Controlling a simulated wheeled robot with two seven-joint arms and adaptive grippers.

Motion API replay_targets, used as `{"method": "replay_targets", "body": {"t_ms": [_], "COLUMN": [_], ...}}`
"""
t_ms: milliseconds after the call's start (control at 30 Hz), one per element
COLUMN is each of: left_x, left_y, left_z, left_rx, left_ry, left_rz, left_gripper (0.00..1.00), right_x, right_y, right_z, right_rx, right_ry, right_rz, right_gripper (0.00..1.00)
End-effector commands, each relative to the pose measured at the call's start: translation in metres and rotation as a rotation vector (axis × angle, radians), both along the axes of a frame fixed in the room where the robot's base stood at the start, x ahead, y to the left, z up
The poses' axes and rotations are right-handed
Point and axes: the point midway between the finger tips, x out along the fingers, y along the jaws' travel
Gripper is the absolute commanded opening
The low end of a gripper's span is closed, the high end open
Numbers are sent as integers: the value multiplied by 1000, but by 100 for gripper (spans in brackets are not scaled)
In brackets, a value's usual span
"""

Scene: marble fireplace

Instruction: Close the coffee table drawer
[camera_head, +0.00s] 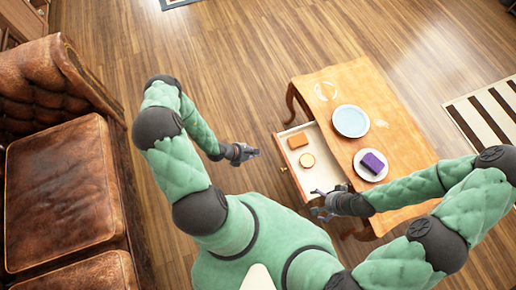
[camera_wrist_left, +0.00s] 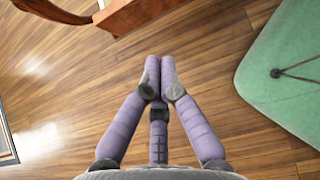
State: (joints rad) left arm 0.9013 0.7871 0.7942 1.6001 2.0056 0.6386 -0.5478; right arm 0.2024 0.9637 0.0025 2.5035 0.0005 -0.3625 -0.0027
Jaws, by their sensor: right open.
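The wooden coffee table (camera_head: 345,80) stands right of centre in the head view. Its drawer (camera_head: 297,143) is pulled out on the table's left side, showing a pale interior. The drawer front (camera_head: 290,176) faces left. An orange-brown block and a round tan item lie inside. My right gripper (camera_head: 317,203) is open at the drawer's near end, close to the front's lower corner; contact cannot be told. My left gripper (camera_head: 252,153) is left of the drawer, apart from it. In the left wrist view its fingers (camera_wrist_left: 159,75) have tips close together, with nothing visible between them.
A pale blue plate (camera_head: 351,121) and a white plate (camera_head: 364,175) bearing a purple block (camera_head: 373,163) sit on the tabletop. A brown leather sofa (camera_head: 60,195) stands at left. Wood floor between sofa and table is open. A striped rug (camera_head: 487,118) lies at right.

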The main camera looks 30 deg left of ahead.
Motion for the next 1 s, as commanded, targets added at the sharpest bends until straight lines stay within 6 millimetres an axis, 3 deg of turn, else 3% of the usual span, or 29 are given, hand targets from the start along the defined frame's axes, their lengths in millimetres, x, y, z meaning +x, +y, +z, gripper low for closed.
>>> {"method": "replay_targets", "body": {"t_ms": [367,633,1000], "left_x": [40,65,71], "left_y": [-33,-52,-57], "left_z": [-55,-52,-51], "left_rx": [-2,2,2], "left_ry": [0,0,1], "left_rz": [-6,-4,-1], "left_gripper": [0,0,0], "right_x": [0,0,0], "right_y": [0,0,0], "right_z": [-33,-42,-44], "right_rx": [0,0,0], "right_ry": [0,0,0], "right_rz": [0,0,0], "right_gripper": [100,100,100]}}
